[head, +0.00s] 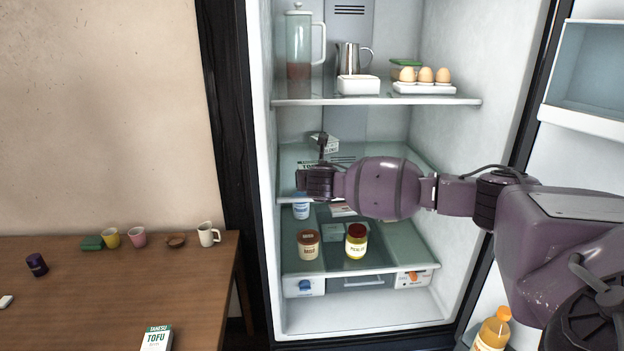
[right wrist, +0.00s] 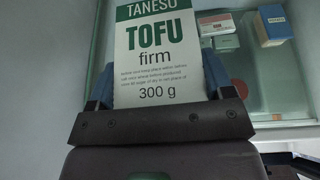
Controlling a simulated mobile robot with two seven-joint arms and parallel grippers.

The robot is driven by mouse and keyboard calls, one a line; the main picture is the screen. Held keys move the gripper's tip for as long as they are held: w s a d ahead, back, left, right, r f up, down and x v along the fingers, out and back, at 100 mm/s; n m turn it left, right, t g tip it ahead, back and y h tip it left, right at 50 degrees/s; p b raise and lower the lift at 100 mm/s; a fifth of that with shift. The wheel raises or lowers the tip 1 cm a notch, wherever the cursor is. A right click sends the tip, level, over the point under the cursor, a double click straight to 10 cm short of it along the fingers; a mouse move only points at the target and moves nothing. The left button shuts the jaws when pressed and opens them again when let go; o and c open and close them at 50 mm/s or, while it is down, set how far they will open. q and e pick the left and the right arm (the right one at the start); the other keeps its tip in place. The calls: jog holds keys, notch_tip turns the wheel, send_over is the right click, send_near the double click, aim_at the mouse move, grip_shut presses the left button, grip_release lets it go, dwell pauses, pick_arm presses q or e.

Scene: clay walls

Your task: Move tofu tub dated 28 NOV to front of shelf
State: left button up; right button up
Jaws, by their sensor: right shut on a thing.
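My right gripper (head: 316,181) reaches into the fridge at its middle shelf (head: 300,155). In the right wrist view its blue fingers (right wrist: 158,88) are shut on a white and green tofu tub (right wrist: 155,50) marked TANESU TOFU firm 300 g. In the head view only part of the held tub (head: 324,144) shows past the gripper. No date is readable on it. Another tofu tub (head: 156,338) lies on the wooden table at the bottom edge of the head view. My left gripper is not in view.
The upper shelf (head: 375,100) holds a pitcher, a steel jug, a white dish and eggs (head: 425,75). The lower shelf (head: 390,258) holds a brown-lidded tub (head: 308,245) and a red-lidded jar (head: 356,241). Small boxes (right wrist: 272,25) stand right of the held tub.

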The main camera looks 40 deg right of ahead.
jog(key=o, duration=1.1)
jog(key=shift+b+v, duration=0.6)
jog(key=shift+v, duration=4.8)
jog(key=shift+d, duration=0.1)
